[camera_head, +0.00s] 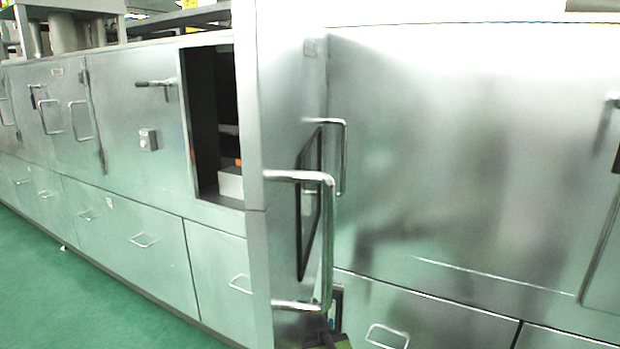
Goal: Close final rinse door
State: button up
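A metal door (262,100) stands open, swung out from the machine front and seen nearly edge-on near the middle of the view. I cannot read a label that names it as the final rinse door. A bent tubular handle (328,235) sticks out from it toward the right. A dark opening (212,120) shows to the left of the door, with shelf-like parts and a pale box inside. A small dark and olive piece (325,340) at the bottom edge, below the handle's lower end, may be part of my gripper. Its fingers cannot be made out.
A long row of metal cabinets (125,125) with shut doors and drawers runs off to the left. A large shut panel (450,150) with a second handle (343,155) at its left side is on the right. The green floor (60,300) at lower left is clear.

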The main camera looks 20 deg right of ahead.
aim_at(281, 52)
jog(key=u, duration=0.75)
jog(key=k, duration=2.3)
jog(key=u, duration=0.9)
jog(key=i, duration=1)
jog(key=z, duration=0.05)
